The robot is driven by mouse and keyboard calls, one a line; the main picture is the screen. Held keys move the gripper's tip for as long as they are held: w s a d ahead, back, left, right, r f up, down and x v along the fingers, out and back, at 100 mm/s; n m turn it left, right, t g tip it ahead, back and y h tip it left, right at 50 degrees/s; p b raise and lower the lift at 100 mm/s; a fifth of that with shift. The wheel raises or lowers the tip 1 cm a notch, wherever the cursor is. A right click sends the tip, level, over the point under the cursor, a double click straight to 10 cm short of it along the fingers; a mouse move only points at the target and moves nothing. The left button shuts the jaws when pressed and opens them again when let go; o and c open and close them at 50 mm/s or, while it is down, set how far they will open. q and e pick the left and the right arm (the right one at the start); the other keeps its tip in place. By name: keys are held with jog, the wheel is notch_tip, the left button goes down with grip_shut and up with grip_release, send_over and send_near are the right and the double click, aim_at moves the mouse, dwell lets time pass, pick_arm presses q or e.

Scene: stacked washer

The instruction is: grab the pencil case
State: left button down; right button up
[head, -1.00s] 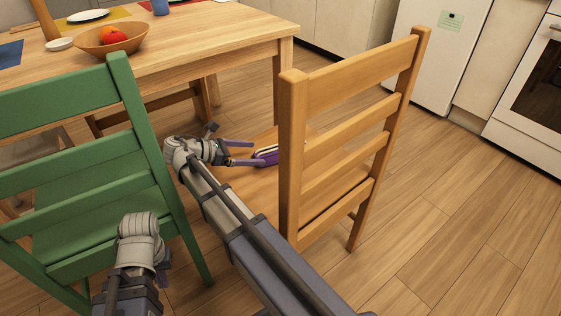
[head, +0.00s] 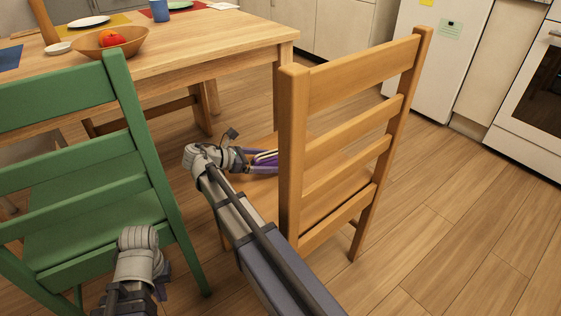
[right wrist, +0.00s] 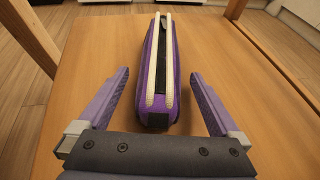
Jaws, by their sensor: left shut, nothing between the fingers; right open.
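The pencil case (right wrist: 160,70) is purple with pale zip edges and a dark strip on top. It lies on the seat of the wooden chair, pointing away from my right wrist camera. In the head view the pencil case (head: 264,158) is partly hidden by the chair's post and my gripper. My right gripper (right wrist: 160,75) is open, with one purple finger on each side of the case's near part and a gap on both sides. It also shows in the head view (head: 270,163). My left gripper (head: 162,280) is shut and empty at the lower left, its fingers mostly hidden.
The wooden chair's backrest (head: 350,130) stands right of my right gripper. A green chair (head: 85,170) is on the left. The table (head: 200,65) behind carries a bowl (head: 110,42) with fruit. Open floor (head: 460,220) lies to the right.

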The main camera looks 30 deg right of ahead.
jog(key=shift+x, duration=0.95)
grip_shut()
